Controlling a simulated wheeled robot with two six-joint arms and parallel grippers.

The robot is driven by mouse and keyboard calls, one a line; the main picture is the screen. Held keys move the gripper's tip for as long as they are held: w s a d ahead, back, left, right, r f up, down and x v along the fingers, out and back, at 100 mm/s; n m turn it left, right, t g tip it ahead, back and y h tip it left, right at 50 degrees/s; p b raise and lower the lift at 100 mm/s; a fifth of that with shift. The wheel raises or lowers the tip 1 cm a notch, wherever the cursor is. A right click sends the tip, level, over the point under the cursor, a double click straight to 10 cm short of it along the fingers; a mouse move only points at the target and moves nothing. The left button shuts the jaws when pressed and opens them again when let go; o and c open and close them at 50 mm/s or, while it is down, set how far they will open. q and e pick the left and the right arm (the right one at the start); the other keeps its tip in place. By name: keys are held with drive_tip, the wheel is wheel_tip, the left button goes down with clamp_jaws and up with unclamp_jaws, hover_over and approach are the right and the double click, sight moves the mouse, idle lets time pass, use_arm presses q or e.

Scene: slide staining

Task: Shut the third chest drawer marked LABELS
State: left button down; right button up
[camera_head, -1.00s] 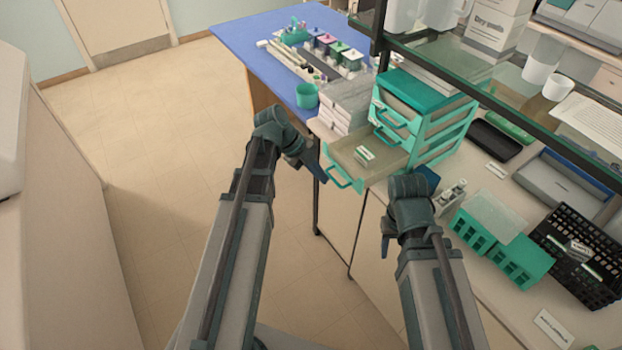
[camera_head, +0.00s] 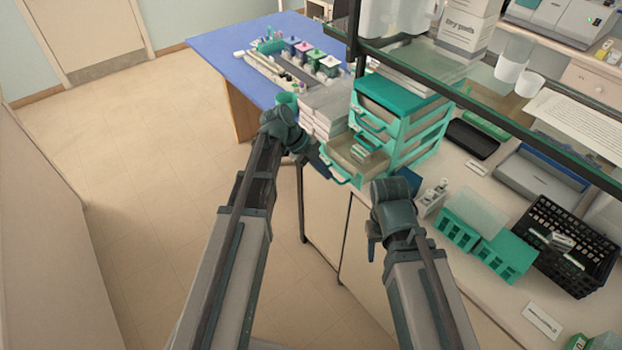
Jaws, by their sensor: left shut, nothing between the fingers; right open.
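The chest (camera_head: 421,127) is a teal-framed stack of drawers on the bench. Its low drawer (camera_head: 349,158), with clear walls and a teal handle (camera_head: 336,172), stands partly pulled out toward me. No drawer marking is readable. My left gripper (camera_head: 321,168) is shut and empty, with its fingertips at the left end of the drawer's front by the handle; I cannot tell whether they touch. My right gripper (camera_head: 371,250) hangs in front of the bench, below and right of the drawer, apart from it. Its fingers are mostly hidden.
White stacked boxes (camera_head: 325,107) and a teal cup (camera_head: 287,101) stand left of the chest. A glass shelf (camera_head: 480,80) overhangs it. Teal racks (camera_head: 456,230) and a black basket (camera_head: 566,245) are to the right. The floor (camera_head: 130,170) at left is clear.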

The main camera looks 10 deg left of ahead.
sight(358, 158)
use_arm(q)
drive_tip(key=w+d, duration=0.2)
drive_tip(key=w, duration=0.1)
drive_tip(key=w+d, duration=0.5)
drive_tip(key=w, duration=0.1)
drive_tip(key=shift+w+d, duration=0.2)
drive_tip(key=shift+w, duration=0.05)
